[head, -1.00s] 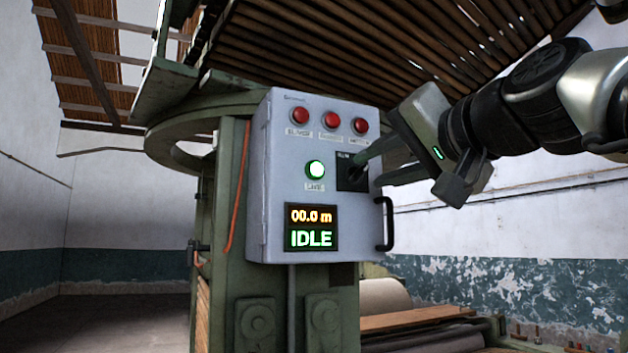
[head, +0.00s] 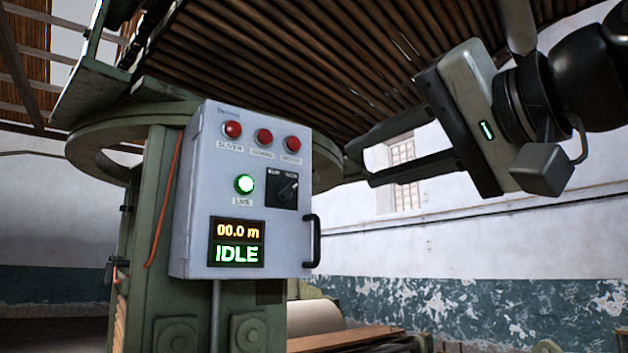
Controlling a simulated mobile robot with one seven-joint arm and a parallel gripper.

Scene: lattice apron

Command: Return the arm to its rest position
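My gripper (head: 360,167) is in the upper right of the head view, to the right of the control box (head: 196,235). Its two dark fingers point left and stand apart, with nothing between them. They appear clear of the box's front. The black rotary switch (head: 282,193) on the box is in full view, its knob tilted toward the upper right. My arm runs from the gripper to the upper right edge of the picture.
The box has red lamps (head: 264,137), a lit green lamp (head: 244,184), a display (head: 236,242) reading "00.0 m" and "IDLE", and a handle (head: 314,240). Dark slats (head: 290,60) hang overhead, close above the gripper. The wall (head: 480,225) lies behind at right.

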